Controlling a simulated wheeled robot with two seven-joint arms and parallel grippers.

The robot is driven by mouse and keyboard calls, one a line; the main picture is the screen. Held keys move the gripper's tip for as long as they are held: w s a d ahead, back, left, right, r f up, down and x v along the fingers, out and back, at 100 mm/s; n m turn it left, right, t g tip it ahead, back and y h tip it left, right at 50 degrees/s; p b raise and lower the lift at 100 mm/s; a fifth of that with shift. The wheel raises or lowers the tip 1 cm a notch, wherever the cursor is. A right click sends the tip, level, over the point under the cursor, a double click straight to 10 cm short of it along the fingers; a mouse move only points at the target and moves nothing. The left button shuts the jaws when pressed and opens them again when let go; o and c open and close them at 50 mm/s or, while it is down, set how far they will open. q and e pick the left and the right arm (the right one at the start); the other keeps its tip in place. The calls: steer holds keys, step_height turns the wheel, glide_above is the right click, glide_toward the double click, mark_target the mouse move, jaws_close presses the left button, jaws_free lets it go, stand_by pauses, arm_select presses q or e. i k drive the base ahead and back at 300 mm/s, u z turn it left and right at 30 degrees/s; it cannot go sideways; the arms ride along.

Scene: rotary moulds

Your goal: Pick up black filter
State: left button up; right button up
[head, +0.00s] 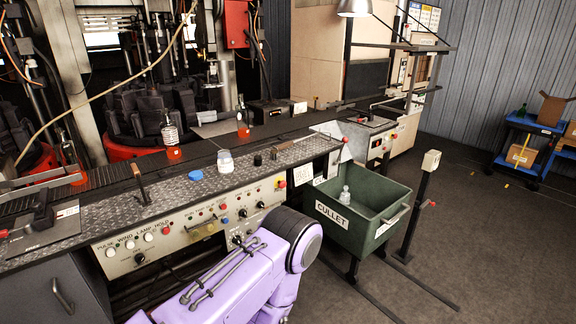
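A small black piece (257,160), which may be the black filter, sits on the metal chequer-plate ledge (140,196) of the machine. Another small dark piece (274,154) is just right of it, by a tool lying on the ledge. Both are too small to make out in detail. A purple arm of mine reaches in from the bottom of the head view, below the control panel. Neither of my grippers is in view.
A white-lidded jar (225,162) and a blue piece (195,175) lie left of the black piece. Glowing orange-based bottles (170,135) stand on the conveyor behind. A green cullet bin (345,230) holding a clear bottle stands at right. Open floor lies beyond.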

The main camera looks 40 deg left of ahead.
mark_target(257, 158)
steer(key=z, duration=0.05)
steer(key=i, duration=1.4)
steer(key=u, duration=0.5)
steer(key=i, duration=1)
steer(key=u, duration=1.45)
steer(key=i, duration=0.8)
steer(key=u, duration=0.75)
